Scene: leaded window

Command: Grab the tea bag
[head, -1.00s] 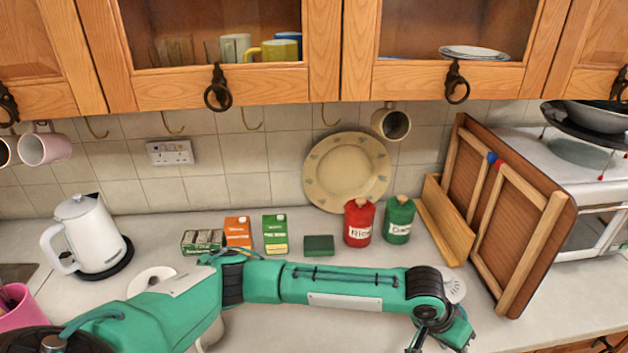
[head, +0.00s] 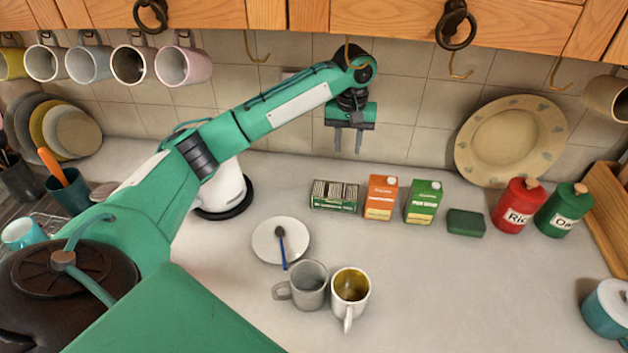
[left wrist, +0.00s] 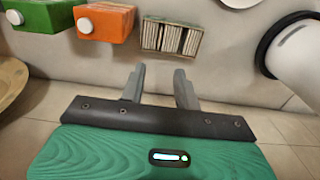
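The tea bags stand in a row in a small open green box (head: 335,197) on the counter, left of the orange carton. In the left wrist view the box with pale tea bags (left wrist: 171,38) lies just beyond the fingertips. My left gripper (head: 348,151) hangs above and behind the box, near the tiled wall, fingers pointing down. It also shows in the left wrist view (left wrist: 160,82), where its two fingers are apart with nothing between them. My right gripper is not in view.
An orange carton (head: 381,198) and a green carton (head: 423,202) stand right of the box. A grey mug (head: 307,284), a white mug (head: 351,290) and a saucer (head: 269,245) with a spoon are in front. The white kettle (head: 222,189) stands left, partly behind my arm.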

